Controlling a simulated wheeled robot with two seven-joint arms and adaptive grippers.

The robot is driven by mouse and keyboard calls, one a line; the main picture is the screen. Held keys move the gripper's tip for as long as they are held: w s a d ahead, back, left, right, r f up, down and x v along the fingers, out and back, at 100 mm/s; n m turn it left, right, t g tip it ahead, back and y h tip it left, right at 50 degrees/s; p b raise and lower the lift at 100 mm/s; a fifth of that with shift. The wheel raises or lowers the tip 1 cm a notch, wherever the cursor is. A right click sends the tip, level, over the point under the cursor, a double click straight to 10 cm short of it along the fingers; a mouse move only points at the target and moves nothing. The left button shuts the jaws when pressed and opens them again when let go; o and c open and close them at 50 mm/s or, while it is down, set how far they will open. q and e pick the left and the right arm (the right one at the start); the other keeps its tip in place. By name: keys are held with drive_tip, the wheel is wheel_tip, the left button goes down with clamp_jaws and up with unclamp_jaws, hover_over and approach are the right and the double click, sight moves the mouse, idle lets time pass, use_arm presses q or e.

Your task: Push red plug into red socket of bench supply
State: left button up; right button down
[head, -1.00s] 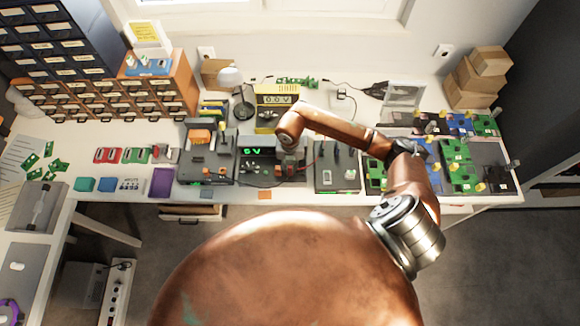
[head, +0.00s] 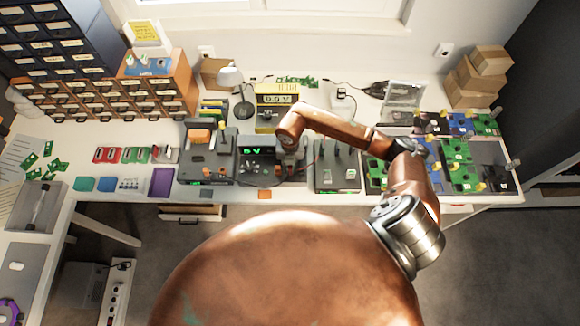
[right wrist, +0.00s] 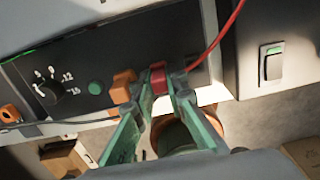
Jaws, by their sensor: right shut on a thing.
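The bench supply (head: 258,152) is a dark box with a green display in the middle of the bench. In the right wrist view its dark front panel (right wrist: 80,60) carries a dial and a green button. My right gripper (right wrist: 160,92) is shut on the red plug (right wrist: 157,74), whose red wire runs to the upper right. The plug is close to the panel; I cannot tell whether it touches it. The red socket is not distinguishable, perhaps hidden behind the plug and fingers. In the head view my right gripper (head: 288,168) is small and at the supply's right side.
An orange block (right wrist: 123,86) sits just left of the plug, close to a finger. An orange connector (right wrist: 9,114) with a dark cable is further left. A grey unit with a rocker switch (right wrist: 272,62) stands to the right. A yellow meter (head: 277,98) stands behind the supply.

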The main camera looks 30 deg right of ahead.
sight(290, 167)
drive_tip(key=c, duration=1.8)
unclamp_jaws()
drive_tip(key=shift+c, duration=0.2)
wheel_tip(290, 167, up, 12)
